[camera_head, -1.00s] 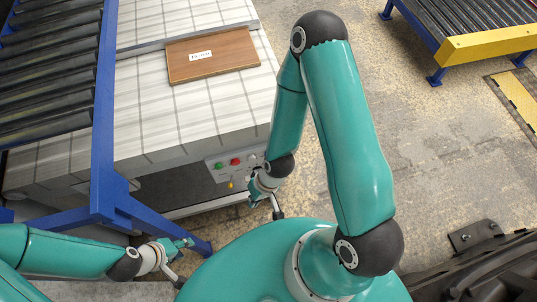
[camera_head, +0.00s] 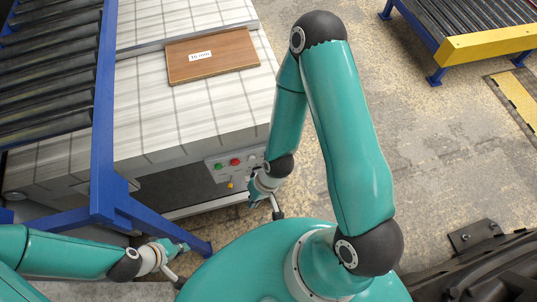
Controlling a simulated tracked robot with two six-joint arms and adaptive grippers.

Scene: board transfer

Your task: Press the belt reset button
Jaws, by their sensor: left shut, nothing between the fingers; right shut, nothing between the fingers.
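A small control panel (camera_head: 226,174) is on the front side of the white belt machine. It carries a green button (camera_head: 218,166), a red button (camera_head: 235,161), a pale button (camera_head: 251,157) and a yellow knob (camera_head: 231,184). Which one is the belt reset button I cannot read. My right gripper (camera_head: 253,199) is shut and empty, in front of the panel's right part; whether it touches the panel I cannot tell. My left gripper (camera_head: 184,247) is shut and empty, low at the left, apart from the panel, near a blue frame leg.
A brown board (camera_head: 212,66) with a white label lies on the white belt (camera_head: 140,120). A blue-framed roller conveyor (camera_head: 101,120) stands at the left. Another roller conveyor with a yellow end (camera_head: 485,45) stands at the upper right. The floor (camera_head: 440,150) between is clear.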

